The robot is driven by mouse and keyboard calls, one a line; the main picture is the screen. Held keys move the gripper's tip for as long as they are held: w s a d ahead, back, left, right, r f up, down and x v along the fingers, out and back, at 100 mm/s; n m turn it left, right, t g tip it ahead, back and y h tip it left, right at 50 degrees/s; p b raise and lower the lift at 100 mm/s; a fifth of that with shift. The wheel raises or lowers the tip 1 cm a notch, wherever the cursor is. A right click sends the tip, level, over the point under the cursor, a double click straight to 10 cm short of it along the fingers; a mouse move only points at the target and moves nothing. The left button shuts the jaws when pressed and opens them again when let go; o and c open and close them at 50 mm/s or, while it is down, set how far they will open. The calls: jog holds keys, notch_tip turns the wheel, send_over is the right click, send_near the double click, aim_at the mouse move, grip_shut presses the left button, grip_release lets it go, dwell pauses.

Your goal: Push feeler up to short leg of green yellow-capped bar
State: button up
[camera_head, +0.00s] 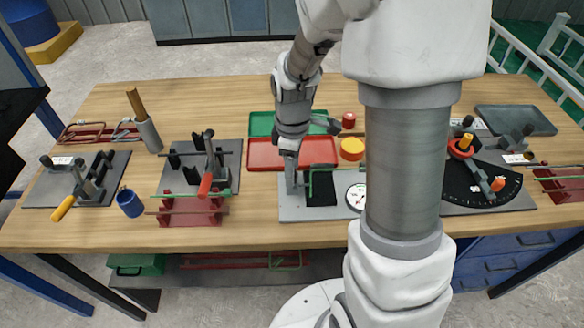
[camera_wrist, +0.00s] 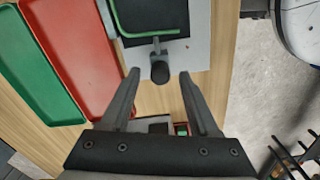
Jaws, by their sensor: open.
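A bent green bar (camera_head: 312,182) lies over a black pad on a grey gauge plate (camera_head: 291,213), and its bend also shows in the wrist view (camera_wrist: 155,33). No yellow cap is visible on it; part of the bar is hidden behind my arm or cut off. What looks like the feeler, a small grey T-shaped slider with a round black knob (camera_wrist: 160,72), stands beside the bar, its crosspiece just short of it. My gripper (camera_wrist: 159,74) is open and empty, with the knob between its fingertips in the picture; I cannot tell the height gap.
A red tray (camera_head: 262,155) and a green tray (camera_head: 260,124) lie behind the plate. A white dial (camera_head: 356,196) sits at the plate's right. Bending fixtures are at left and right.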

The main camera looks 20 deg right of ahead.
jog(key=shift+f, duration=0.15)
jog(key=shift+c, duration=0.3)
grip_shut()
dwell(1.1)
